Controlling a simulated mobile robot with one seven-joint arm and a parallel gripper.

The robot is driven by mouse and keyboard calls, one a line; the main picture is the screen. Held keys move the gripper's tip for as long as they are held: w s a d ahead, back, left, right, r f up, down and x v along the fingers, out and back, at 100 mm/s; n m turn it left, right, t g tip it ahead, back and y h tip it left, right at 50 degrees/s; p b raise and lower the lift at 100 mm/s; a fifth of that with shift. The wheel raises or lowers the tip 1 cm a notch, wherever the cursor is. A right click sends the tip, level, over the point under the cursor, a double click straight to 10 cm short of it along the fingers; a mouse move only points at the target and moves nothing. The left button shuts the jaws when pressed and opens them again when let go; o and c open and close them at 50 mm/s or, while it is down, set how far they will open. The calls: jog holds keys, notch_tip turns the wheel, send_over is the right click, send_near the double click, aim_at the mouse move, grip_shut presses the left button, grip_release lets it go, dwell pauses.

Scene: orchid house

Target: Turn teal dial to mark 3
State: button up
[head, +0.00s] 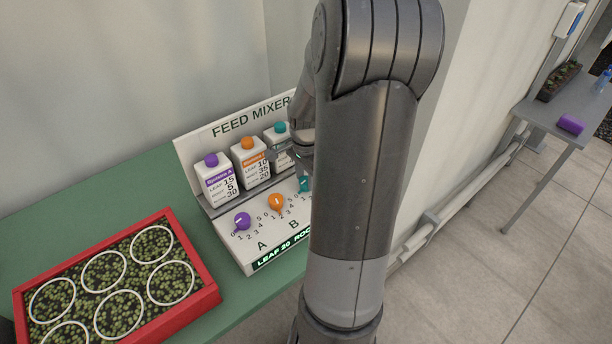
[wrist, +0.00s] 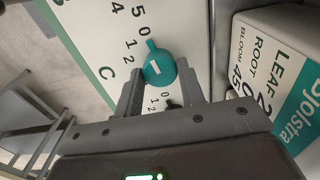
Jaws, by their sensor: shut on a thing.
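The teal dial (wrist: 158,68) is a round knob with a white line and a small pointed nub, beside the letter C in the wrist view. My gripper (wrist: 160,78) has one finger on each side of the dial and is shut on it. The nub points to the upper left there, near the printed 0 and 1; the exact reading is unclear. The mark 3 cannot be made out.
The feed mixer panel (head: 258,240) also has a purple dial (head: 242,221) and an orange dial (head: 276,201). Several labelled bottles, including the orange-topped bottle (head: 251,164), stand behind them. A red seedling tray (head: 205,268) is at the left on the green table (head: 150,180).

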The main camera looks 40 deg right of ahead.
jog(key=shift+n, duration=0.3)
jog(key=n, duration=1.3)
jog(key=shift+n, duration=0.3)
jog(key=n, duration=0.4)
jog(key=shift+n, duration=0.3)
jog(key=o, duration=1)
